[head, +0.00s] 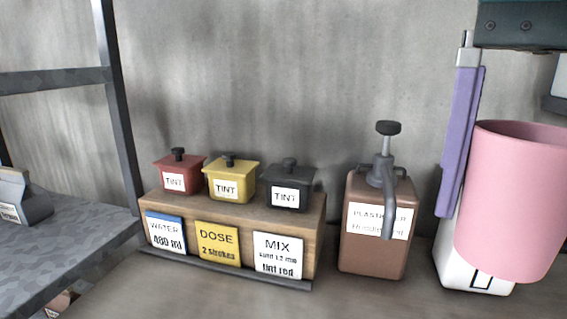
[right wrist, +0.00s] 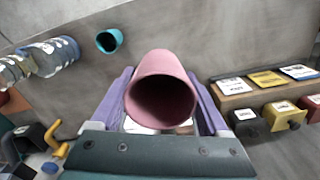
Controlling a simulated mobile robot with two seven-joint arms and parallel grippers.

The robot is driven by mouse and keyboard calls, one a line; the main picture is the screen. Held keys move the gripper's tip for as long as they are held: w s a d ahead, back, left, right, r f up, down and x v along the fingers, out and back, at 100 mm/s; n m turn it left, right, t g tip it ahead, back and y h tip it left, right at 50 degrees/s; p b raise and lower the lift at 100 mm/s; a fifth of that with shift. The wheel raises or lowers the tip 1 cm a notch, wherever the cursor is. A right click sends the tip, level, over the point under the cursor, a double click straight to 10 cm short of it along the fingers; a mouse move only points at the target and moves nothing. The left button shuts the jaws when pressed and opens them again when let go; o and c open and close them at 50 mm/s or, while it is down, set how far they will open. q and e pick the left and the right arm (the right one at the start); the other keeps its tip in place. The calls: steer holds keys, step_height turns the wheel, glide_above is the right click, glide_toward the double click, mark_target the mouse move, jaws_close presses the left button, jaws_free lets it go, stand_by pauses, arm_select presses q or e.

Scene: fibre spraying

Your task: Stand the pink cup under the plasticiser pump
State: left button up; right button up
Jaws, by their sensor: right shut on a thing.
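The pink cup (head: 512,205) is at the right of the head view, with its mouth up. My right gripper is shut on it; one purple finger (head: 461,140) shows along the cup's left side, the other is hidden. In the right wrist view the cup (right wrist: 161,88) sits between both purple fingers of my right gripper (right wrist: 163,95), and its inside looks empty. The plasticiser pump (head: 381,170) is a grey plunger and downturned spout on a brown labelled container (head: 372,238), left of the cup and apart from it. My left gripper is not in view.
A wooden rack (head: 318,232) left of the pump holds red, yellow and black tint pots and note cards. A white object (head: 470,275) is partly hidden behind the cup. A grey metal shelf (head: 60,245) is at left. A teal cup (right wrist: 109,41) shows in the wrist view.

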steer(key=d+r+n+p, duration=0.1)
steer(key=n, duration=0.1)
steer(key=d+r+n+p, duration=0.1)
steer(key=r+n, duration=0.1)
steer(key=r+n+p, duration=0.1)
steer(key=r+n, duration=0.1)
steer(key=n, duration=0.1)
steer(key=shift+w+d, duration=0.25)
steer(key=shift+d, duration=0.15)
steer(key=s+r+p, duration=0.3)
steer(key=r+p, duration=1.4)
steer(key=p, duration=0.1)
steer(key=s+r+p, duration=0.2)
steer(key=r+p, duration=1.6)
steer(key=p, duration=0.1)
steer(key=shift+s+p, duration=0.3)
steer(key=shift+s, duration=0.1)
steer(key=shift+a, duration=0.1)
